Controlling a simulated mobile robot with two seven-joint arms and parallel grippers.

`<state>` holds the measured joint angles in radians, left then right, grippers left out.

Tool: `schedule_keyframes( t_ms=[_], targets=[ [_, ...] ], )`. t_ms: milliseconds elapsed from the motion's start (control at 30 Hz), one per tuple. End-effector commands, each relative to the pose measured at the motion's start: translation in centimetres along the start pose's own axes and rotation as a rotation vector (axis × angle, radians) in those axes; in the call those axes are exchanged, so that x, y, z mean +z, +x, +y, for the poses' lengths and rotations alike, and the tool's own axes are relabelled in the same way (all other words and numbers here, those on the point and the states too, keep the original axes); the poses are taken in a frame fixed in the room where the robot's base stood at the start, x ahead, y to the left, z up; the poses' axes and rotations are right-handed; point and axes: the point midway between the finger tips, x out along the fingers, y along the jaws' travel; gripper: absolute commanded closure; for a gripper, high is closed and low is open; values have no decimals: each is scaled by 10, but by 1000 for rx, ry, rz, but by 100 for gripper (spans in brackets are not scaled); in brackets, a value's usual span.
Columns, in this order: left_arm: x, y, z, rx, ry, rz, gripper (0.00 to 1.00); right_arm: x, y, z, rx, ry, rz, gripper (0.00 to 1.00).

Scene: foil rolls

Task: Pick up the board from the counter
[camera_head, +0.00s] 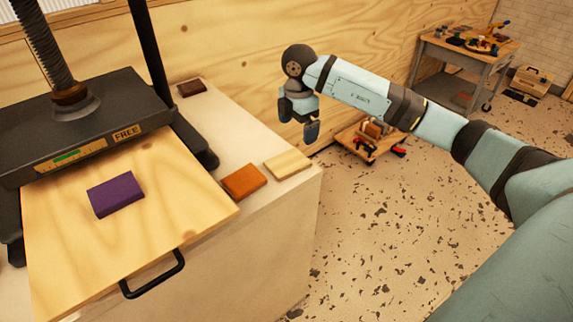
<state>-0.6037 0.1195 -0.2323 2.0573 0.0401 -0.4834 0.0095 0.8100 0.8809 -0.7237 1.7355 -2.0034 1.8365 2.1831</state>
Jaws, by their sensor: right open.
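A wide light-wood board (150,240) with a black handle (152,275) at its front juts out from under a black press at the left. A purple block (116,195) lies on it. On the counter (225,150) to its right lie an orange-brown block (244,181) and a thin pale wood piece (288,164). I cannot tell for sure which piece the task calls the board. My right gripper (299,122) is open and empty, pointing down, beyond the pale piece in the picture and apart from it. My left gripper is out of view.
The black press (90,130) with its screw and upright bars stands over the wooden board. A dark brown block (191,88) lies at the counter's back. A low wooden carrier (370,142) and a workbench (465,60) stand beyond. Speckled floor at right is mostly clear.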

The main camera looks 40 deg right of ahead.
Motion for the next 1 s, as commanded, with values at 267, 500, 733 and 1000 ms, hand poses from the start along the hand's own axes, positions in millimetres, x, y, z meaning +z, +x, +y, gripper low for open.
schedule_keyframes(
  t_ms=[267, 500, 733, 1000],
  targets=[
    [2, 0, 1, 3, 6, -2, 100, -2, 47, 0, -2, -3, 3, 0],
    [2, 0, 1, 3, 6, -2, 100, -4, 60, 1, -2, -4, 4, 0],
    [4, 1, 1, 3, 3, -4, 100, -10, 93, 4, -3, -3, 4, 0],
    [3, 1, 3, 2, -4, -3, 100, -10, 105, 4, 0, -4, 4, 0]
  ],
)
